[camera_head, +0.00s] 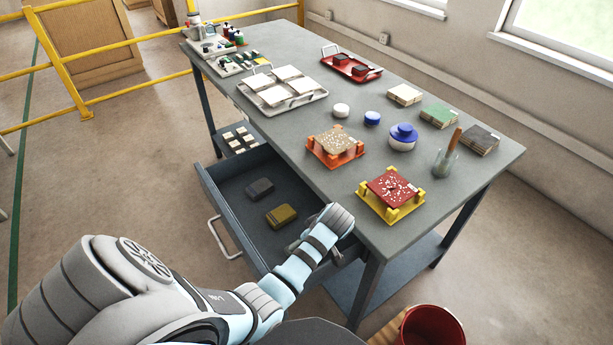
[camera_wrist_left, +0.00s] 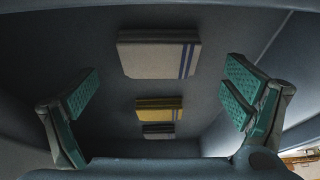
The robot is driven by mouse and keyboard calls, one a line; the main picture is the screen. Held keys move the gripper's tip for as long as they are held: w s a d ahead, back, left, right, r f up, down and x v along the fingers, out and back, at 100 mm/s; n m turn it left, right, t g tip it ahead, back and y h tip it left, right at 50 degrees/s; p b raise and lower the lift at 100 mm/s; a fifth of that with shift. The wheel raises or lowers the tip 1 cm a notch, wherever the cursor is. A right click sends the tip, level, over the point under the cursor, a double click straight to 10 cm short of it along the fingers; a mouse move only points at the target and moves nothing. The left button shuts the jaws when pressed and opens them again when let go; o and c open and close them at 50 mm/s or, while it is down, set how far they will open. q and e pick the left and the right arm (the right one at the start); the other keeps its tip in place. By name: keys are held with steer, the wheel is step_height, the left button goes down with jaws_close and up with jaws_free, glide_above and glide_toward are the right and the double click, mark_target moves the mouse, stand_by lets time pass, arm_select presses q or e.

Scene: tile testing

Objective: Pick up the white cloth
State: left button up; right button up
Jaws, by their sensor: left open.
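The white cloth (camera_wrist_left: 158,58), folded with blue stripes near its right edge, lies on the floor of the open drawer (camera_head: 228,205). It shows in the left wrist view at top middle. In the head view my left arm and gripper hide it. My left gripper (camera_wrist_left: 163,78) is open, its green-padded fingers spread on either side of the view, with nothing between them. It is over the drawer's right end and apart from the cloth. My right gripper is not in view.
A yellow folded cloth (camera_head: 281,215) and a grey one (camera_head: 260,188) lie in the drawer. Drawer walls and the table edge (camera_head: 345,222) are close around my left gripper. Tile stands, trays and jars are on the table. A red bucket (camera_head: 432,325) stands at the lower right.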

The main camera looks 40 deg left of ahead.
arm_select(q)
steer(key=b+x, duration=0.1)
steer(key=x, duration=0.2)
steer(key=shift+w+a+f, duration=0.2)
steer(key=shift+a, duration=0.05)
steer(key=shift+r, duration=0.1)
steer(key=shift+s, duration=0.1)
steer(key=shift+c, duration=0.4)
steer(key=c, duration=1)
step_height(320, 180, up, 20)
steer(key=p, duration=0.5)
steer(key=shift+p, duration=0.3)
steer(key=o, duration=0.4)
steer(key=shift+c, duration=0.2)
steer(key=c, duration=0.4)
